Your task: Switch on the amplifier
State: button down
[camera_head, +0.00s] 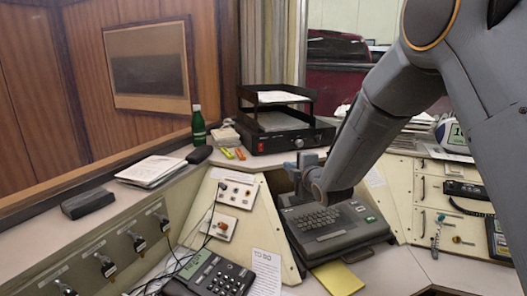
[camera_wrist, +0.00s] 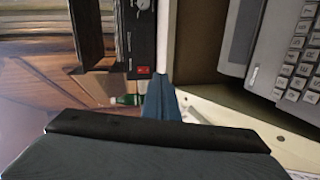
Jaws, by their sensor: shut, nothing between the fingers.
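The amplifier (camera_head: 282,137) is a flat black box on the console's back shelf, with a black letter tray stacked on top. Its red switch (camera_head: 261,146) is at the left end of the front face, with knobs to the right. In the wrist view, the amplifier's front (camera_wrist: 141,35) and red switch (camera_wrist: 143,71) show at the top, turned sideways. My gripper (camera_head: 301,160) is shut and empty, in front of the amplifier and right of the switch in the head view. In the wrist view, the gripper's fingertips (camera_wrist: 160,82) appear just beside the switch; I cannot tell the gap.
A grey typewriter-like keyboard unit (camera_head: 335,225) stands below my wrist, and its keys also show in the wrist view (camera_wrist: 300,75). A green bottle (camera_head: 198,125) and small markers (camera_head: 233,153) are left of the amplifier. A desk phone (camera_head: 220,275) is at front left.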

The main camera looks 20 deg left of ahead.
jog(key=a+n, duration=0.1)
jog(key=a+r+n+y, duration=0.1)
jog(key=a, duration=0.1)
jog(key=shift+s+a+r, duration=0.15)
jog(key=shift+a+r, duration=0.05)
jog(key=shift+a, duration=0.05)
